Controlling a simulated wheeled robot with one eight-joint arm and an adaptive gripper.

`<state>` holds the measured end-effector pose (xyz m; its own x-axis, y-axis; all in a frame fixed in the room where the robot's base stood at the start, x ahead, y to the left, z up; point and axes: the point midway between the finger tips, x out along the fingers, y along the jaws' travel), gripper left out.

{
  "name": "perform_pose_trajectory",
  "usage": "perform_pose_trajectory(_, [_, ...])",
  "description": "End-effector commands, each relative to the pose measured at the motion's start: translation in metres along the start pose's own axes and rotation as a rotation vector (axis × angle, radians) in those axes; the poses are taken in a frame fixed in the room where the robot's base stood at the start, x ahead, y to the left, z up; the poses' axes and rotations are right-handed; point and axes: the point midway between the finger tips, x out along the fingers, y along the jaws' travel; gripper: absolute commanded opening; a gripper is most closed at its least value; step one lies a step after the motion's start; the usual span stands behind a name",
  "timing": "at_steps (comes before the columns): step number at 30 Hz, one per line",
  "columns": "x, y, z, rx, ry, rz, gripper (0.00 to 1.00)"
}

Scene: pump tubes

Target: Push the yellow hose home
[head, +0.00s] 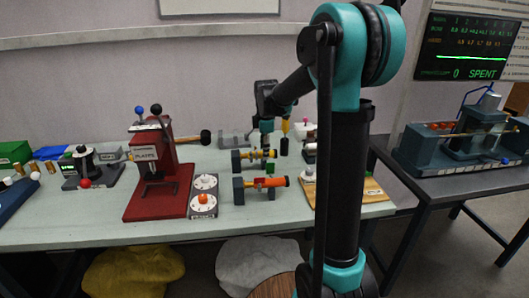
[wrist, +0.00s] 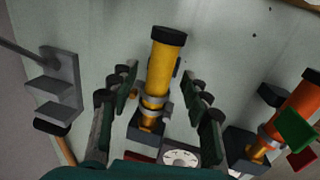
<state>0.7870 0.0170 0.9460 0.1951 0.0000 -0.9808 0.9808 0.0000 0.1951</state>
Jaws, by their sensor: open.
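The yellow hose (head: 259,154) lies level on a dark stand on the bench in the head view. In the wrist view the yellow hose (wrist: 160,72) has a black cap at its far end and grey clamp rings on a dark block (wrist: 148,134) at its near end. My gripper (wrist: 159,78) is open, with one finger on each side of the hose and visible gaps between. In the head view my gripper (head: 267,138) hangs just above the hose. Whether the hose is fully seated in the block I cannot tell.
An orange hose (head: 270,182) on a similar stand lies nearer the front; it shows at right in the wrist view (wrist: 298,100) with a green piece. A grey bracket (wrist: 60,85) is at left. A red press (head: 155,165) and a dial plate (head: 203,190) stand left.

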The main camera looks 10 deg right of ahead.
Motion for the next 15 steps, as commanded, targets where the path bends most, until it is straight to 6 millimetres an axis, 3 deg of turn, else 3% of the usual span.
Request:
perform_pose_trajectory(6, [0.015, 0.000, 0.000, 0.000, 0.000, 0.000, 0.48])
perform_pose_trajectory(15, [0.017, 0.000, 0.000, 0.000, 0.000, 0.000, 0.47])
